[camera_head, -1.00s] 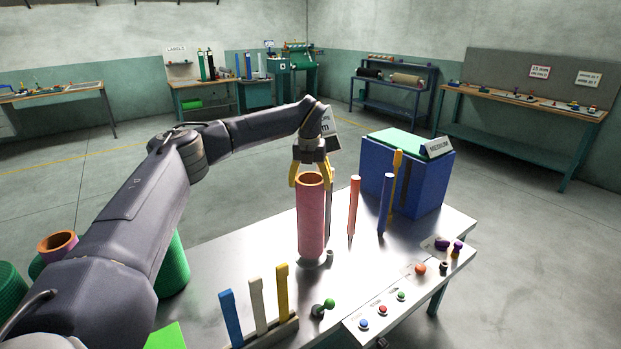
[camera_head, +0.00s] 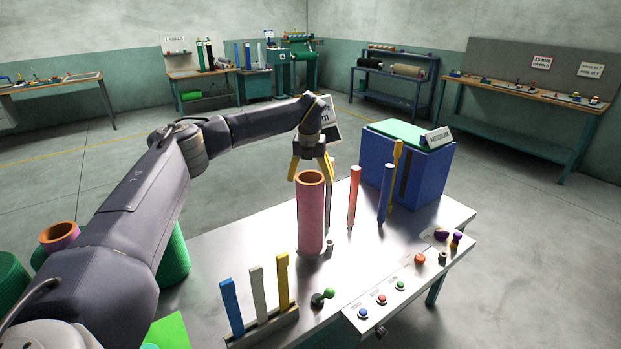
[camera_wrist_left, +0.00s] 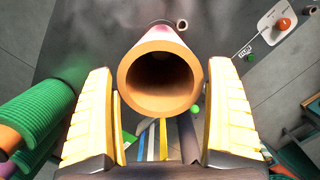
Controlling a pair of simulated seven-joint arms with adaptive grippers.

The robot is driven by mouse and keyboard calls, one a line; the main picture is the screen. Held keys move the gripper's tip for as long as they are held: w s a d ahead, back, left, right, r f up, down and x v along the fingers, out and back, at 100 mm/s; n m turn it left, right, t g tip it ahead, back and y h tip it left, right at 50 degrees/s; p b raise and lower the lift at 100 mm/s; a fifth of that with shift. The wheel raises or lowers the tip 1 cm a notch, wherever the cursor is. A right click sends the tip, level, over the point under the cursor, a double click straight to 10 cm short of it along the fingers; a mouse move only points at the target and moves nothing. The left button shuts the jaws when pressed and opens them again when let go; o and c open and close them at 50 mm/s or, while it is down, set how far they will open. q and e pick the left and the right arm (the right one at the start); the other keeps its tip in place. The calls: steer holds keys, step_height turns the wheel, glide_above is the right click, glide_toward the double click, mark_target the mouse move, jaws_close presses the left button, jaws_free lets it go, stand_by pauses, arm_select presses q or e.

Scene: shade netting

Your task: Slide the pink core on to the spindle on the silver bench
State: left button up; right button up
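The pink core (camera_head: 311,218), a pink tube with an orange-brown rim, stands upright on the silver bench (camera_head: 222,262). The spindle is not visible; I cannot tell whether it is inside the core. My left gripper (camera_head: 311,172) is open at the core's top, its yellow fingers spread to either side of the rim. In the left wrist view the core's open end (camera_wrist_left: 160,82) faces the camera between the fingers, with gaps on both sides; its bore is dark. My right gripper is not in view.
A red rod (camera_head: 353,197) and a blue rod (camera_head: 385,193) stand right of the core, before a blue box (camera_head: 425,178). Blue, grey and yellow strips (camera_head: 283,280) stand in front, near a green-knobbed lever (camera_head: 328,293) and a button panel (camera_head: 372,312).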

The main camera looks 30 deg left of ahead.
arm_select(q)
steer(key=shift+o, duration=0.9)
steer(key=shift+f, duration=0.1)
